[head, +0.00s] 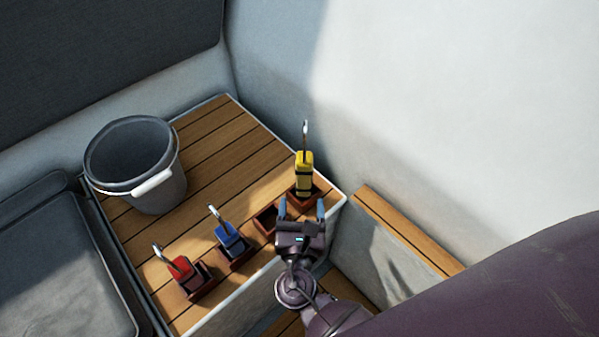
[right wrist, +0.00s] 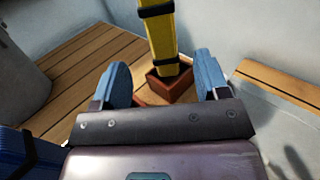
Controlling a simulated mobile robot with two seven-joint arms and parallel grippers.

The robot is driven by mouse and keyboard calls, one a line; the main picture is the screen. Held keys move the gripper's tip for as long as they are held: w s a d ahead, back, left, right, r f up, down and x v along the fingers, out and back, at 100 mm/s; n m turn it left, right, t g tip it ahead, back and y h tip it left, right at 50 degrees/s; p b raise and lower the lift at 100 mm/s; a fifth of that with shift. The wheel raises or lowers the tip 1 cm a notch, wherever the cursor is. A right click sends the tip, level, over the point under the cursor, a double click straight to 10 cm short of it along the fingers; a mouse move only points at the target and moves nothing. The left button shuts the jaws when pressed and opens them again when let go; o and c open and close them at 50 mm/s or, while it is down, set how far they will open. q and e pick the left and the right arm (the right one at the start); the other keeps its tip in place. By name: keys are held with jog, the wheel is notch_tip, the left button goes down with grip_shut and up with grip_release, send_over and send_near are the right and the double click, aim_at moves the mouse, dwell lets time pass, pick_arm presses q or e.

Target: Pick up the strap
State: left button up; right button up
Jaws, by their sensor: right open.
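Three straps with metal hooks stand in small brown holders on a slatted wooden bench. The yellow strap (head: 304,174) with black bands stands upright at the right end, and it also shows in the right wrist view (right wrist: 160,38). The blue strap (head: 231,240) is in the middle and the red strap (head: 180,267) is at the left; both lean. My right gripper (head: 301,207) is open and empty, just on the near side of the yellow strap. In the right wrist view its fingers (right wrist: 162,85) are apart, with the yellow strap beyond and between them. My left gripper is not in view.
The brown holder (head: 265,219) between the blue and yellow straps looks empty. A grey bucket (head: 150,192) with a white handle grip stands at the bench's left. A pale wall (head: 420,110) rises close behind the yellow strap. A wooden-topped ledge (head: 408,232) is at right.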

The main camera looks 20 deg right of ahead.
aim_at(303, 183)
jog(key=x, duration=0.2)
jog(key=shift+w+d+f, duration=0.1)
jog(key=shift+w, duration=0.15)
jog(key=shift+w+d, duration=0.3)
jog(key=shift+w, duration=0.2)
jog(key=b+x, duration=0.1)
jog(key=x, duration=0.2)
jog(key=shift+w+d+f, duration=0.1)
jog(key=shift+w, duration=0.05)
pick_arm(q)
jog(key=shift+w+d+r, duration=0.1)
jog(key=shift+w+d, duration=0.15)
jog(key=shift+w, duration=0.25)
pick_arm(e)
jog(key=shift+w+d, duration=0.2)
jog(key=shift+w, duration=0.15)
